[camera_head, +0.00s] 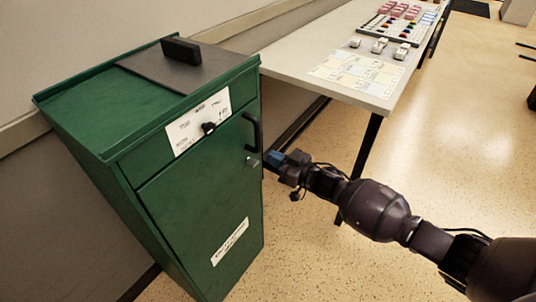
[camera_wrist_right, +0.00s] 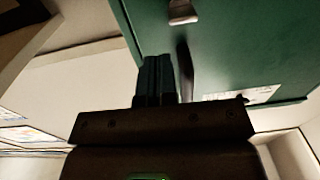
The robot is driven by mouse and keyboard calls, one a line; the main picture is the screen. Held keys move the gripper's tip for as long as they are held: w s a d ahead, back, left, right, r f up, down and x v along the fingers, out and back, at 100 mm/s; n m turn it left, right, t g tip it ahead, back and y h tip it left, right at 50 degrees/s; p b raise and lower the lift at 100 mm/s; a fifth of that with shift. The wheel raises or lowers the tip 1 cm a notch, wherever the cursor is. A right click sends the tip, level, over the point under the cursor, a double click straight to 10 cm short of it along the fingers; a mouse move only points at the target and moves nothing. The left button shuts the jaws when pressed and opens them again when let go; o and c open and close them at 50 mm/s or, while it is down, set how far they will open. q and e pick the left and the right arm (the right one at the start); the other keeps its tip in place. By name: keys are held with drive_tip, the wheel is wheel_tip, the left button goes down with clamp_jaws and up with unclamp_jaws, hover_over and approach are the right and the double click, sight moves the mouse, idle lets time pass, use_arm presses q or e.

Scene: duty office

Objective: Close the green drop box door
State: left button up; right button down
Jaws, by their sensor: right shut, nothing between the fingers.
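The green drop box (camera_head: 105,130) stands against the wall at the left of the head view. Its front door (camera_head: 195,205) looks flush or nearly flush with the body; a small gap cannot be ruled out. The door has a black handle (camera_head: 257,132) and a metal lock (camera_head: 251,161) near its right edge. My right gripper (camera_head: 272,159) is shut and empty, at the door's right edge just below the handle. In the right wrist view its fingers (camera_wrist_right: 156,78) lie beside the black handle (camera_wrist_right: 186,72), with the door (camera_wrist_right: 240,45) behind; contact is unclear. My left gripper is not in view.
A table (camera_head: 320,60) stands right of the box, holding papers (camera_head: 358,72), small white devices (camera_head: 379,45) and pink blocks (camera_head: 403,10). Its dark leg (camera_head: 366,150) is close behind my right arm. The speckled floor (camera_head: 470,140) to the right is mostly clear.

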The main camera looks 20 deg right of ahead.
use_arm(q)
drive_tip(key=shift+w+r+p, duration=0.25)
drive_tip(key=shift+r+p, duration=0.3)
drive_tip(key=shift+p, duration=0.05)
use_arm(e)
drive_tip(key=v, duration=0.8)
drive_tip(key=shift+s+d, duration=0.2)
drive_tip(key=shift+s, duration=0.15)
drive_tip(key=shift+f, duration=0.2)
use_arm(q)
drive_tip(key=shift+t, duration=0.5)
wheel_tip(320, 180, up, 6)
drive_tip(key=p, duration=0.6)
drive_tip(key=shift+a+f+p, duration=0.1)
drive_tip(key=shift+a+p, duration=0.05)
drive_tip(key=shift+p, duration=0.2)
use_arm(e)
drive_tip(key=s+d+m+g+h, duration=0.1)
drive_tip(key=s+m+h, duration=0.2)
drive_tip(key=s, duration=1.3)
drive_tip(key=s+d+f+m+g+h, duration=0.1)
drive_tip(key=s+m+h, duration=0.3)
drive_tip(key=s, duration=1.2)
drive_tip(key=h, duration=0.4)
drive_tip(key=shift+s+d+f+g+h, duration=0.25)
drive_tip(key=shift+s+d+g+h, duration=0.05)
drive_tip(key=shift+s+d+g, duration=0.1)
